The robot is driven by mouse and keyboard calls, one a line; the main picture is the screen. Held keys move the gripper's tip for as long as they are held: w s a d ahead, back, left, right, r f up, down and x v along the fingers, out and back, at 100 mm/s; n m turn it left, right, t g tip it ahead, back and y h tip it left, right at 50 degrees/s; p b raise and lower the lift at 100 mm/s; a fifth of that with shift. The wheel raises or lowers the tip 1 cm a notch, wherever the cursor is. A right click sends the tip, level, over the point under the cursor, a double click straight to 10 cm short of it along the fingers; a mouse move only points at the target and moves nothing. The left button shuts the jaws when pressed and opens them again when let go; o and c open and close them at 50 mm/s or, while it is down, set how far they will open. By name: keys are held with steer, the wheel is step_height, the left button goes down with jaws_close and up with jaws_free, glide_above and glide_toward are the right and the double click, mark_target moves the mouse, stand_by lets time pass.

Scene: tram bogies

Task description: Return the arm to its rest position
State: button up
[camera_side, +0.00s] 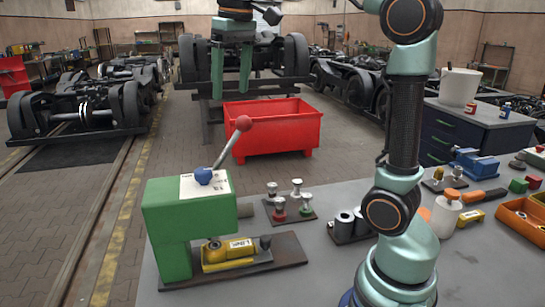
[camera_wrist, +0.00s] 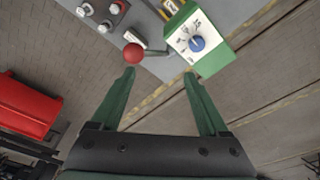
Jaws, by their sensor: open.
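My gripper (camera_side: 231,92) hangs at the upper middle of the side view, with its two green fingers pointing down and apart. It is open and nothing shows between the fingers. It is high above the floor, up and behind the green press (camera_side: 170,215) in the picture. In the wrist view the two fingers (camera_wrist: 160,75) are spread, with the press's red lever knob (camera_wrist: 134,53) just beyond the left fingertip. My arm stands on the grey table (camera_side: 330,280) at the right.
The press has a red-knobbed lever (camera_side: 243,123) tilted up and a yellow part (camera_side: 228,253) at its base. A red bin (camera_side: 275,130) stands on the floor behind the table. Bogies (camera_side: 80,105) stand behind.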

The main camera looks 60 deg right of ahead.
steer(key=s+a+f+t, duration=0.2)
steer(key=s+a+f, duration=0.1)
steer(key=f, duration=0.4)
steer(key=s+a+f+n+t, duration=0.1)
steer(key=s+a+f, duration=0.2)
steer(key=s+f, duration=0.3)
step_height(320, 180, down, 2)
steer(key=shift+a+f+t, duration=0.15)
steer(key=shift+f+t, duration=0.1)
steer(key=shift+t, duration=0.15)
